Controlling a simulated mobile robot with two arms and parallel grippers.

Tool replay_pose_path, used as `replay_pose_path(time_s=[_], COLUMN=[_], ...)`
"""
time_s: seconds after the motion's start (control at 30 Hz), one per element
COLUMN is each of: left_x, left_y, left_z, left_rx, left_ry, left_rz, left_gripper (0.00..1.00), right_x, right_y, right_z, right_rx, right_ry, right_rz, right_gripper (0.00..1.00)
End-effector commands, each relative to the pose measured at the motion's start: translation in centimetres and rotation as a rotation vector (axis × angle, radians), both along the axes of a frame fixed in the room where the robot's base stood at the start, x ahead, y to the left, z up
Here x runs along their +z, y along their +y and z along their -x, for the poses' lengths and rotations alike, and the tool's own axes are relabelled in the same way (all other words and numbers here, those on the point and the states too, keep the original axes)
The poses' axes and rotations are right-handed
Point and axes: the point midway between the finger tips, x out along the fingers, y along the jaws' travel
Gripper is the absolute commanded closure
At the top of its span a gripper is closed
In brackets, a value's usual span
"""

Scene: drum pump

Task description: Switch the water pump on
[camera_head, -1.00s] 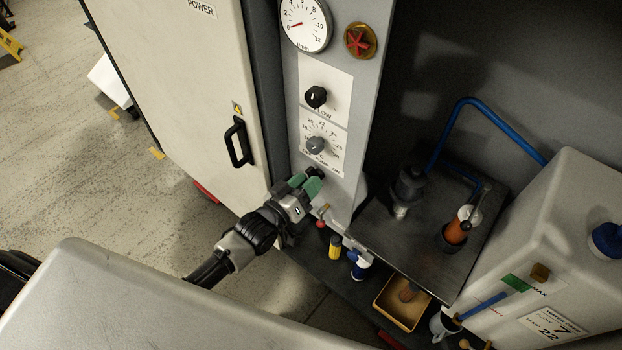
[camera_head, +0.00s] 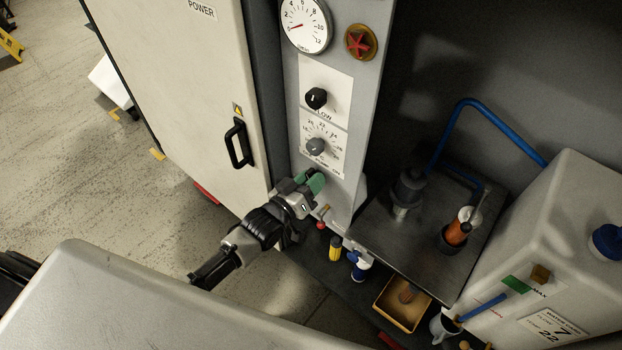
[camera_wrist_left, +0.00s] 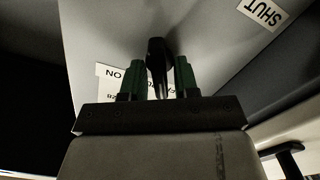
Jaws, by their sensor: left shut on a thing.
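A black switch knob (camera_wrist_left: 157,62) stands between the two green fingertips of my left gripper (camera_wrist_left: 158,80) in the left wrist view, and the gripper is shut on it. A label reading "ON" (camera_wrist_left: 118,74) is beside it. In the head view, my left gripper (camera_head: 311,184) is at the lower part of the grey control panel (camera_head: 339,192), below the dials, and hides most of the switch. The pressure gauge (camera_head: 304,25) at the top has a red needle. My right gripper is not in view.
Above the gripper are a black flow knob (camera_head: 316,98), a grey dial (camera_head: 316,146) and a red star handle (camera_head: 361,42). A cabinet door with a black handle (camera_head: 238,145) is left. A bench (camera_head: 405,236), a yellow tray (camera_head: 402,303) and a white tank (camera_head: 545,220) are right.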

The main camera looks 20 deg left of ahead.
Motion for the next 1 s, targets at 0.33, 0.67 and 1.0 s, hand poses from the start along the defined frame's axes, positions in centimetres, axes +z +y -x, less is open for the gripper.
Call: replay_pose_path(time_s=[0.33,0.67,1.0], left_x=[0.3,0.2,0.1], left_y=[-0.1,-0.3,-0.4], left_z=[0.0,0.1,0.2], left_rx=[0.001,0.001,0.001], left_ry=[-0.08,-0.195,-0.3], left_rz=[-0.204,-0.495,-0.761], left_gripper=[0.94,0.94,0.94], right_x=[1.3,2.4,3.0], right_y=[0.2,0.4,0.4], right_z=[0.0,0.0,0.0], right_rx=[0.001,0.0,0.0], right_ry=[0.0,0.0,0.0], right_rz=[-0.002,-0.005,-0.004], right_gripper=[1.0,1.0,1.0])
